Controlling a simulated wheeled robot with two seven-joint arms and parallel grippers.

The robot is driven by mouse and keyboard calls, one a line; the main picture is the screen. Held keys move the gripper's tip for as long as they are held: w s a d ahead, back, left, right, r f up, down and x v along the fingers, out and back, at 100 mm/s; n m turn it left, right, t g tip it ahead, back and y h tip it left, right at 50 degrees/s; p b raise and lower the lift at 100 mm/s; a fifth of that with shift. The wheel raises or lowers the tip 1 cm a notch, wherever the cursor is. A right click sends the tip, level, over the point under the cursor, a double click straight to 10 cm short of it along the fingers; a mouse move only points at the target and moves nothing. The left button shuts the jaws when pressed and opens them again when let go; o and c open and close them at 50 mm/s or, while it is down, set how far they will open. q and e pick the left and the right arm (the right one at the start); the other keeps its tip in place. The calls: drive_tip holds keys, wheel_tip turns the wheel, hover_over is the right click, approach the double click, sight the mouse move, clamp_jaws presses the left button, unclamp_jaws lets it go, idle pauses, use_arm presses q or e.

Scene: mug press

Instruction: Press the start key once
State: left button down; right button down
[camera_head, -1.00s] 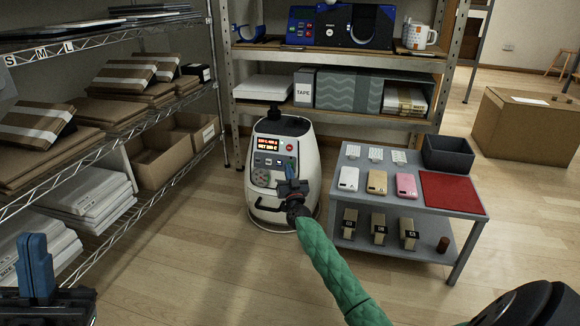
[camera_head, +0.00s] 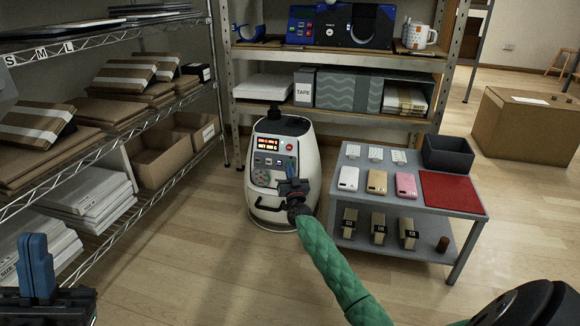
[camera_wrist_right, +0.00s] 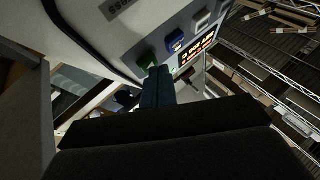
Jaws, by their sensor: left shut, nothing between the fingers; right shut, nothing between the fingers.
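The white rounded machine (camera_head: 283,198) stands on the floor with a dark front panel. My right gripper (camera_head: 291,168) is shut and empty at the right part of this panel. In the right wrist view its blue fingertips (camera_wrist_right: 158,72) are close beside a green key (camera_wrist_right: 147,60); I cannot tell whether they touch it. A blue key (camera_wrist_right: 175,40) and a pale key (camera_wrist_right: 200,20) sit further along. My left gripper (camera_head: 37,250) is shut and empty at lower left.
A grey table (camera_head: 350,210) with phones, a red mat (camera_head: 451,192) and a dark bin (camera_head: 447,153) stands right of the machine. Wire shelving (camera_head: 110,225) with parcels lines the left. A metal rack (camera_head: 330,118) stands behind. The floor in front is clear.

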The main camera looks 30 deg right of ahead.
drive_tip(key=shift+w+d, duration=0.15)
drive_tip(key=shift+d, duration=0.05)
idle(0.3)
idle(0.3)
drive_tip(key=shift+s+a+r+p, duration=0.2)
drive_tip(key=shift+s+a+p, duration=0.4)
drive_tip(key=shift+p, duration=0.45)
drive_tip(key=shift+a, duration=0.1)
drive_tip(key=s+a+p, duration=0.1)
drive_tip(key=p, duration=0.1)
drive_tip(key=s+a+r+p, duration=0.1)
drive_tip(key=s+a+p, duration=0.1)
drive_tip(key=p, duration=0.1)
drive_tip(key=shift+a, duration=0.3)
